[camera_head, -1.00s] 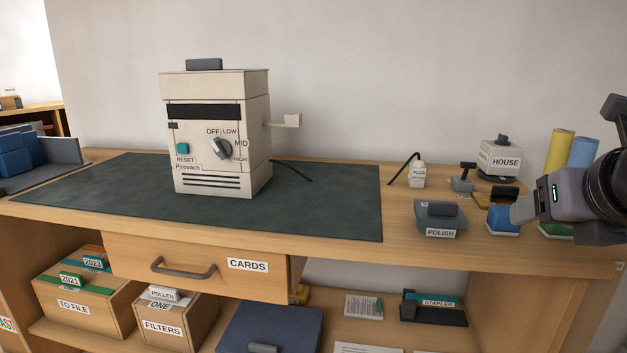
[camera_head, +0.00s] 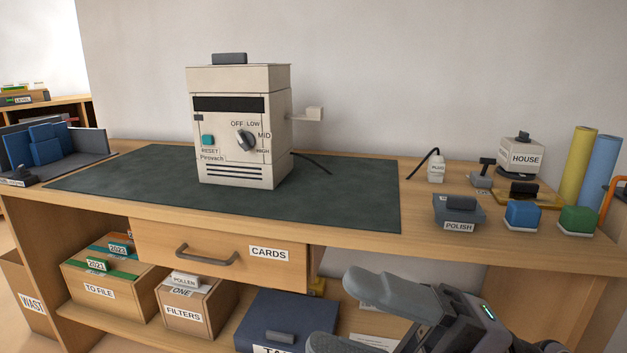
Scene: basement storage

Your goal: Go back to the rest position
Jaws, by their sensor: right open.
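My right gripper (camera_head: 350,312) is at the bottom of the head view, in front of the bench and below the tabletop. Its two grey fingers are spread apart, with nothing seen between them. It hides part of the lower shelf. My left gripper is not in view. The cream machine (camera_head: 240,125) with a dial and a teal reset button stands upright on the dark green mat (camera_head: 340,195). No gripper touches it.
The wooden bench (camera_head: 500,248) has a shut drawer marked CARDS (camera_head: 220,252). A polish block (camera_head: 459,213), a blue block (camera_head: 522,215), a green block (camera_head: 578,219) and a HOUSE box (camera_head: 520,155) stand at right. Boxes (camera_head: 105,285) fill the lower shelf.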

